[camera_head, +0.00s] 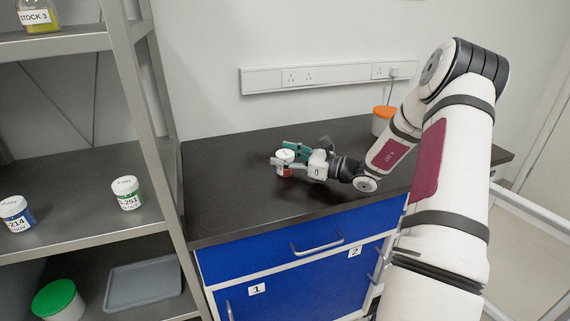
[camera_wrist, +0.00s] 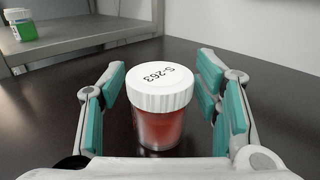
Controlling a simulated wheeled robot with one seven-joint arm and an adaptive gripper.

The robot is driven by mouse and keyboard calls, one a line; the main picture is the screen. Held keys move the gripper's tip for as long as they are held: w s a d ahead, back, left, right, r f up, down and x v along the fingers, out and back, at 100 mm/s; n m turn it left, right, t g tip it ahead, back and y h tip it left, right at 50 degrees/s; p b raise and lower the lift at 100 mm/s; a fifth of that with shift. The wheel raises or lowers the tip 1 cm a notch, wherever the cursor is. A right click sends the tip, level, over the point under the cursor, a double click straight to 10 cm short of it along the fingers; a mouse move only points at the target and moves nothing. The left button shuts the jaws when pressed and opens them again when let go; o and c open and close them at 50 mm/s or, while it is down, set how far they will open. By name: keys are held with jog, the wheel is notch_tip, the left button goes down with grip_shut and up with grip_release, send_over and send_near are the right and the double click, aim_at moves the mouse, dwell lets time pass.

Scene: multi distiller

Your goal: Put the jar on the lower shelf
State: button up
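The jar (camera_wrist: 158,112) has a white ribbed lid marked S-263 and red contents. It stands upright on the dark bench top. In the head view the jar (camera_head: 284,160) sits near the left part of the bench. My gripper (camera_head: 287,158) reaches in from the right, low over the bench. In the wrist view my gripper (camera_wrist: 160,100) is open, with its teal finger pads on both sides of the jar and gaps between pads and jar. The shelf unit stands at the left; its lower shelf (camera_head: 85,260) is partly cut off by the frame.
A green-labelled jar (camera_head: 127,193) and a blue-labelled jar (camera_head: 16,214) stand on the middle shelf (camera_head: 75,215). The lower level holds a green-lidded tub (camera_head: 58,301) and a grey tray (camera_head: 143,283). An orange-lidded container (camera_head: 383,119) is at the bench's back. A metal post (camera_head: 150,135) borders the bench.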

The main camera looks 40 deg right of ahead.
aim_at(285, 153)
jog(key=c, duration=0.9)
jog(key=shift+o, duration=0.2)
jog(key=shift+r, duration=0.1)
jog(key=shift+r, duration=0.55)
notch_tip(285, 153, up, 2)
jog(key=shift+r+p, duration=0.1)
jog(key=shift+p, duration=0.2)
jog(key=s+a, duration=0.1)
jog(key=s, duration=0.7)
jog(key=s+a+r+p, duration=0.1)
jog(key=s+a, duration=0.1)
jog(key=s, duration=0.5)
jog(key=shift+s+a+r, duration=0.25)
jog(key=shift+s+a, duration=0.05)
jog(key=shift+s, duration=0.05)
